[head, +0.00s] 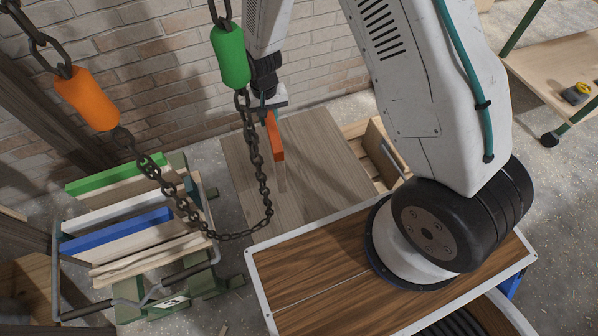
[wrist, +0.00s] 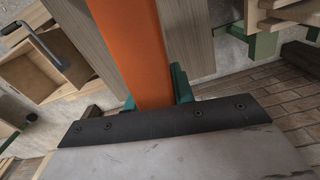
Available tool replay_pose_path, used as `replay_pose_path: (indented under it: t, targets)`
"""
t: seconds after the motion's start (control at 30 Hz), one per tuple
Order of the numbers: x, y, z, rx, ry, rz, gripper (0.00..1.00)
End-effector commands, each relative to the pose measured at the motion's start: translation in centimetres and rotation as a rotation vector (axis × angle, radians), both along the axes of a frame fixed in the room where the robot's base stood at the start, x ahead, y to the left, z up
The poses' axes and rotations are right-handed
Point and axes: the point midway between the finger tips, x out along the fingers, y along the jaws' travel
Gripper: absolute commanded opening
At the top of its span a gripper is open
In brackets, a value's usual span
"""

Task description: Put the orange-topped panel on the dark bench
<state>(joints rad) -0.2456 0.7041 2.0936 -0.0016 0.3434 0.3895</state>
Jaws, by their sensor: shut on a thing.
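My gripper (head: 268,108) is shut on the orange-topped panel (head: 275,136) near its upper end, at the back centre in the head view. The panel shows nearly edge-on, with a pale wood part below the orange. In the wrist view its orange top (wrist: 141,45) runs up from between my green fingers. The panel is over a grey-brown wooden top (head: 310,160); I cannot tell if it touches it. No surface is clearly the dark bench; a dark brown wooden surface (head: 22,240) shows in part at the left edge.
A green rack (head: 190,285) at left holds several panels, with green, white and blue tops. A chain with green (head: 231,55) and orange (head: 86,98) sleeves hangs in front. An open wooden drawer (wrist: 45,60) shows in the wrist view. A brick wall (head: 170,50) stands behind.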

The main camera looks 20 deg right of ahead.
Motion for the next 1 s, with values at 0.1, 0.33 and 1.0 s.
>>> replay_pose_path:
  t: [0.1, 0.33, 1.0]
  targets:
    - [-4.1, 1.4, -3.9, -0.002, 0.007, 0.035, 0.0]
    - [-12.1, 2.6, -9.4, -0.003, 0.009, 0.094, 0.0]
    - [-14.9, -1.5, -12.9, 0.002, -0.001, 0.135, 0.0]
